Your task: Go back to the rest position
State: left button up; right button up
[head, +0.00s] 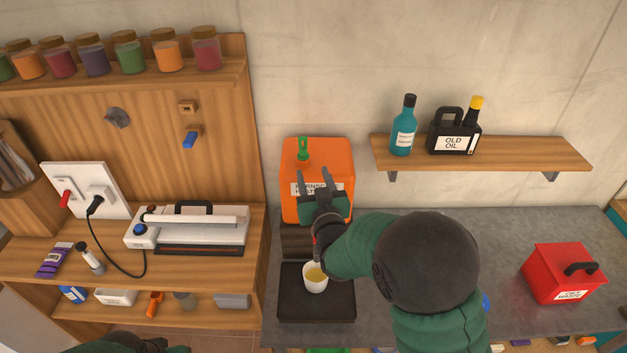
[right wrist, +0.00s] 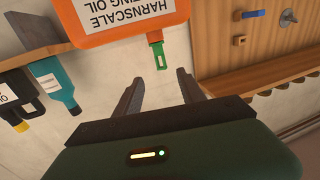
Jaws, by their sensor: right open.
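My right gripper (head: 314,174) is open, with its two dark fingers spread and nothing between them. Below my right arm, a white cup (head: 315,284) with yellow liquid stands on a black tray (head: 335,309). Only a dark green bit of my left arm shows at the bottom left; its jaws are out of frame.
A wall shelf (head: 530,153) holds a teal bottle (head: 403,128) and an old-oil can (head: 452,137). A red box (head: 555,280) stands on the grey counter at right. A white sealer-like device (head: 190,230) is on the wooden bench.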

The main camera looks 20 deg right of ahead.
jog(key=s+d+f+g+y+b, duration=0.1)
jog(key=s+f+g+b, duration=0.1)
jog(key=s+f+g, duration=0.8)
pick_arm(q)
jog(key=b+x, duration=0.1)
jog(key=x, duration=0.2)
jog(key=shift+s+a+f, duration=0.1)
jog(key=shift+f, duration=0.05)
pick_arm(e)
jog(key=s+d+f+g, duration=0.1)
jog(key=s+f, duration=0.3)
jog(key=s, duration=0.6)
jog(key=s+d+f+g, duration=0.1)
jog(key=s+f+g, duration=0.3)
jog(key=s, duration=0.6)
jog(key=shift+f+n, duration=0.3)
jog(key=shift+f, duration=0.5)
pick_arm(q)
jog(key=shift+s, duration=0.15)
pick_arm(e)
jog(key=shift+s, duration=0.15)
